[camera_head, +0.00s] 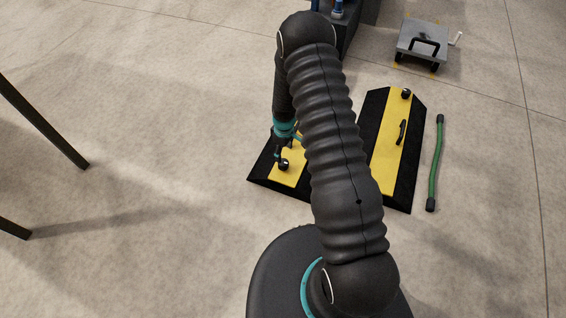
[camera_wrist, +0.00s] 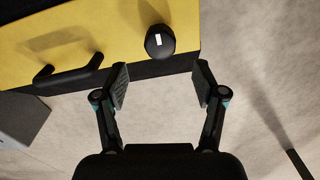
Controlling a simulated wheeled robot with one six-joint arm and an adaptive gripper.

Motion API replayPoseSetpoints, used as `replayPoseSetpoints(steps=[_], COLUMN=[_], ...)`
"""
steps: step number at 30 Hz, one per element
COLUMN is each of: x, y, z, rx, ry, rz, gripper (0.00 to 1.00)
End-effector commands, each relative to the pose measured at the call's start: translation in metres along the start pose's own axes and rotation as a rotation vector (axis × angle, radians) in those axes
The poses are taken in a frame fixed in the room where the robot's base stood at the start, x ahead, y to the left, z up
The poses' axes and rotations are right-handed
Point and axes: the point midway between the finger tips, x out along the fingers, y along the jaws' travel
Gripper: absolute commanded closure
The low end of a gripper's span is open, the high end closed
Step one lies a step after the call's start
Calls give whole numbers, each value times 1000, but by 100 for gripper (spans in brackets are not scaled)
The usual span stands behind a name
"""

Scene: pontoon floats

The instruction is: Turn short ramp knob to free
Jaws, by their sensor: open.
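Two black ramps with yellow strips lie on the floor in the head view. The left ramp (camera_head: 262,175) is partly hidden by my arm, so its full length cannot be told. Its round black knob (camera_head: 284,165) is at the near end. My gripper (camera_head: 281,153) is pointed down at this knob. In the wrist view the knob (camera_wrist: 160,41) has a white mark, upright in the picture. My gripper (camera_wrist: 161,70) is open, with the knob just beyond its fingertips and nothing held between them. A black handle (camera_wrist: 68,68) is on the same yellow strip.
The right ramp (camera_head: 378,165) has its own knob (camera_head: 406,93) and handle (camera_head: 401,132). A green bar with black ends (camera_head: 437,165) lies to its right. A grey wheeled cart (camera_head: 422,42) stands at the back. The floor at left is mostly clear, with dark legs (camera_head: 45,125) at the edge.

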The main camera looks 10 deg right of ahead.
Motion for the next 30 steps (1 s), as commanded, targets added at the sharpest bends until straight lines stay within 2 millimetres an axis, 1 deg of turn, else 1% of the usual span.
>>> replayPoseSetpoints(steps=[1,6,12,18,27,29,30], x=[11,41,67,79,80,80,80], y=[0,0,0,0,0,0,0], z=[0,0,0,0,0,0,0], rx=[0,0,0,1,1,1,1], ry=[-2,-2,-1,1,1,0,0], rz=[-2,-1,-1,1,1,1,1], gripper=[30,30,30,30,30,45,55])
